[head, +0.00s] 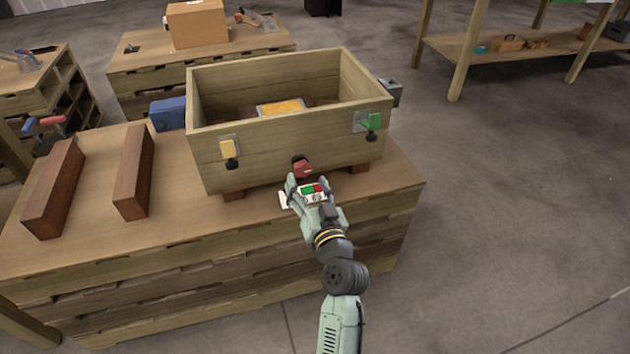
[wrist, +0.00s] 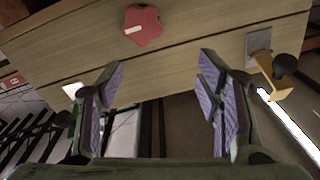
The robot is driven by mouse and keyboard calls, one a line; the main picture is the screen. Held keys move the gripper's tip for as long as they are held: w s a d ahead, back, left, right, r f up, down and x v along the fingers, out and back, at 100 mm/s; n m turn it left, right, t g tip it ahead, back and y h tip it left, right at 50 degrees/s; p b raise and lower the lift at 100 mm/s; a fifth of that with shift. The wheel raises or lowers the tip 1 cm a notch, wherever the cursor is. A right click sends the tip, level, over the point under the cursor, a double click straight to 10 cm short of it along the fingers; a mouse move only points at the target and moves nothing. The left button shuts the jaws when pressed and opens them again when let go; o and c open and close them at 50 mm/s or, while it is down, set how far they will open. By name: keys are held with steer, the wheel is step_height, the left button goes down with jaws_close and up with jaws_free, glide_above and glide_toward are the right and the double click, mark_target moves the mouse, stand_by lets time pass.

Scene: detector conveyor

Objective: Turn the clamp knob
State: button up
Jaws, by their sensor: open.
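The clamp knob (wrist: 143,25) is a red, star-shaped knob with a white mark, on the front face of the wooden box (head: 215,165). In the head view the red knob (head: 302,168) shows just beyond my gripper (head: 297,185), which partly covers it. In the wrist view my gripper (wrist: 160,72) is open, with purple-padded fingers spread wide. Nothing is between the fingers. The knob lies beyond the fingertips, toward the top and a little left of the middle, apart from them.
A yellow latch (head: 228,150) and a green latch (head: 373,124) sit on the box front, either side of the knob. The box stands on blocks on a wooden bench (head: 170,245). Two dark wooden bars (head: 55,188) lie at left. Open floor (head: 520,210) is at right.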

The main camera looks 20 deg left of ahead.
mark_target(304, 170)
steer(key=shift+h, duration=0.3)
steer(key=w+a+p, duration=0.1)
steer(key=w, duration=0.1)
steer(key=w+a+f+p, duration=0.1)
steer(key=w, duration=0.2)
steer(key=w+a+f+p, duration=0.1)
steer(key=w, duration=0.1)
steer(key=shift+w+a+f, duration=0.2)
steer(key=shift+w+a, duration=0.1)
steer(key=shift+w+a+f, duration=0.15)
steer(key=shift+w+a, duration=0.15)
steer(key=shift+w, duration=0.15)
steer(key=shift+c, duration=0.5)
steer(key=c, duration=1.1)
